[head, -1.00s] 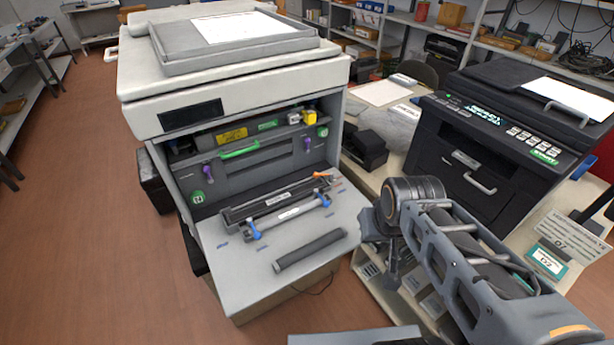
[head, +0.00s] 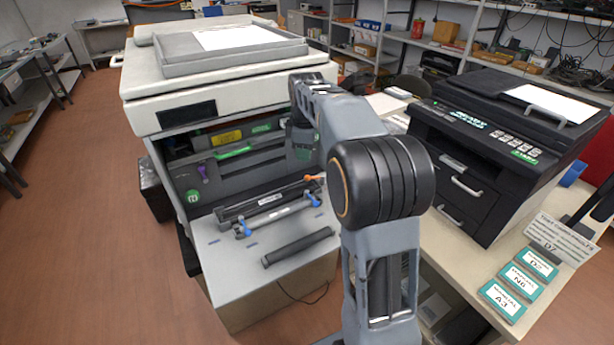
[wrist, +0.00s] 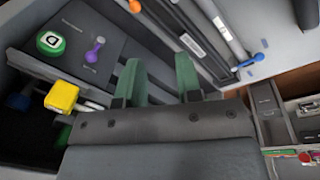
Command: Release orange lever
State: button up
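The orange lever (head: 314,178) is at the right end of the long black cartridge (head: 262,202) on the open front panel of the large grey printer. In the wrist view, a small orange part (wrist: 135,5) shows at the top edge, ahead of my fingertips and apart from them. My gripper (head: 302,150) is in front of the right side of the printer's opening, above the lever, and covers the purple latch there. In the wrist view, the two green fingers of my gripper (wrist: 161,68) stand apart with nothing visible between them.
A purple latch (wrist: 95,52), green knob (wrist: 50,43) and yellow part (wrist: 62,97) lie left of my fingers. A blue-ended bar (head: 280,218) and dark roller (head: 298,246) lie on the panel (head: 235,285). A black printer (head: 500,150) stands to the right.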

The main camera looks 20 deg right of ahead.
jog(key=w+d+f+n, duration=0.1)
jog(key=w+f, duration=0.1)
jog(key=f, duration=0.2)
jog(key=w+d+f+n, duration=0.1)
jog(key=w+f, duration=0.1)
jog(key=f, duration=0.3)
jog(key=w+d+f+n, duration=0.1)
jog(key=w+f, duration=0.1)
jog(key=f, duration=0.3)
jog(key=shift+d+f+g+b, duration=0.15)
jog(key=shift+d+g+b, duration=0.1)
jog(key=shift+g+b, duration=0.05)
jog(key=shift+c, duration=0.2)
grip_shut()
